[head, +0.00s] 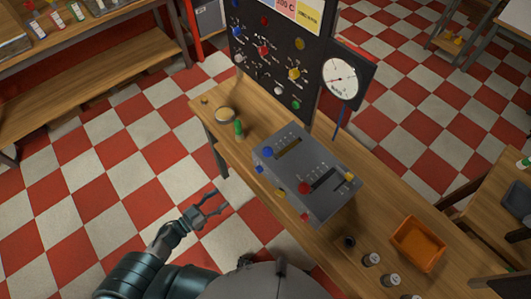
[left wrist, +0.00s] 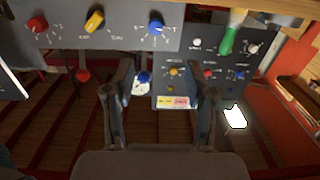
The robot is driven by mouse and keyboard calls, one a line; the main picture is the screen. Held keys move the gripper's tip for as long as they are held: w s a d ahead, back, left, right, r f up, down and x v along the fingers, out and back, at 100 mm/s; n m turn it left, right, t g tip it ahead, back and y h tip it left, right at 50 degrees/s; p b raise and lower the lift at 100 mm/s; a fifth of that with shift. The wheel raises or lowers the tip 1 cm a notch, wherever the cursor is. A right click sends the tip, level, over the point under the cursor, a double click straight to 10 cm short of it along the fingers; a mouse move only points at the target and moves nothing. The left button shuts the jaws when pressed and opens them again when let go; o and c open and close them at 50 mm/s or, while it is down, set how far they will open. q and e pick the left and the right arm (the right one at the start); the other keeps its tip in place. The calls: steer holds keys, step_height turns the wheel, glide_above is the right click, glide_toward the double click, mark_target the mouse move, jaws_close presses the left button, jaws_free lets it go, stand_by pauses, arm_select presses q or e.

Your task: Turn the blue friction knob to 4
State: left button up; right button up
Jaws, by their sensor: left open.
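A grey control box (head: 325,205) sits on the wooden bench. Its front face carries a blue knob (head: 259,170), a yellow knob (head: 280,193) and a red knob (head: 304,215). In the left wrist view the blue knob (left wrist: 155,26) has white scale marks around it, too small to read, as does its setting. The word friction cannot be read on any knob. A blue ball (head: 268,152) and a red ball (head: 304,188) stand on the slotted top. My left gripper (head: 218,203) is open and empty, left of the box and apart from it. My right gripper is out of view.
A dark upright panel (head: 270,60) with coloured knobs stands behind the box, with a round dial gauge (head: 341,79) beside it. A green object (head: 239,129) and a round tin (head: 225,115) stand on the bench. An orange tray (head: 418,243) is at right. Checkered floor lies left.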

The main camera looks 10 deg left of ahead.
arm_select(q)
glide_toward(257, 171)
steer(key=x, duration=0.8)
steer(key=shift+w+d+f+p, duration=0.1)
steer(key=shift+w+f+p, duration=0.15)
steer(key=shift+p, duration=0.15)
steer(key=shift+w+d+f, duration=0.1)
steer(key=shift+w, duration=0.25)
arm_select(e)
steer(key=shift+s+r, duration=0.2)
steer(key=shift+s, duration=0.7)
arm_select(q)
steer(key=shift+c, duration=0.3)
jaws_close()
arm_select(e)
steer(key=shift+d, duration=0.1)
